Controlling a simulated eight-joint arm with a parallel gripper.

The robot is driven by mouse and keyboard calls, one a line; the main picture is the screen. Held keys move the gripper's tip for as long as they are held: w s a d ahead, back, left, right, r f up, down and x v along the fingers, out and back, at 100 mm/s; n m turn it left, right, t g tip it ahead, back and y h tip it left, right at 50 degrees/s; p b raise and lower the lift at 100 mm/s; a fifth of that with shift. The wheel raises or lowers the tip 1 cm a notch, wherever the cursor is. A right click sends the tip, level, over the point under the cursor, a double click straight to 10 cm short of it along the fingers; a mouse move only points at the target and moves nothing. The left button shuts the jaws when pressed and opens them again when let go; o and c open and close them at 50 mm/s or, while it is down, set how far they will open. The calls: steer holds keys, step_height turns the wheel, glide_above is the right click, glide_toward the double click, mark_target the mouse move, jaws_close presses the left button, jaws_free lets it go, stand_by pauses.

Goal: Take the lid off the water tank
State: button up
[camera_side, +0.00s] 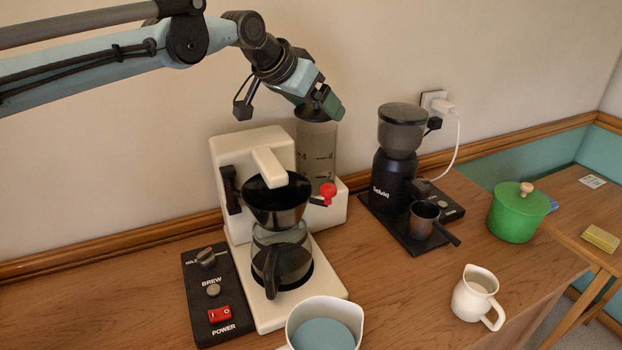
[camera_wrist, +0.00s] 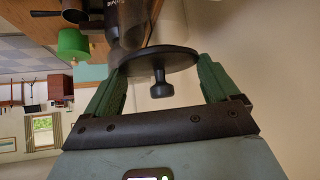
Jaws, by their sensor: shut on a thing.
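The water tank (camera_side: 316,155) is a clear, marked cylinder at the back right of the white coffee maker (camera_side: 250,150). Its dark round lid (camera_side: 312,114) is at the top of the tank, partly hidden by my gripper (camera_side: 322,103). I see no clear gap between lid and tank. In the wrist view the lid (camera_wrist: 160,60) is a black disc with a knob (camera_wrist: 161,88) pointing toward the camera. The green fingers of my gripper (camera_wrist: 160,80) are at opposite edges of the disc, shut on it.
A black coffee grinder (camera_side: 395,165) stands right of the tank, with a plugged-in white cord behind it. A glass carafe (camera_side: 282,262) sits in the coffee maker. The wall is close behind.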

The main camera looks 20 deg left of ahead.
steer(key=shift+r, duration=0.9)
steer(key=s+d+r, duration=0.6)
steer(key=s+d, duration=0.1)
steer(key=s, duration=0.2)
steer(key=s+a+f+n+y, duration=0.1)
steer(key=s+a+f, duration=0.15)
steer(key=a, duration=0.65)
steer(key=s+a+f+n+y, duration=0.15)
steer(key=s+a, duration=0.25)
steer(key=a, duration=0.5)
steer(key=s+a+f+n, duration=0.2)
steer(key=s+a+f, duration=0.8)
steer(key=a+f, duration=0.1)
steer(key=shift+s+t+y, duration=0.2)
steer(key=shift+t+y, duration=0.1)
steer(key=shift+y, duration=0.15)
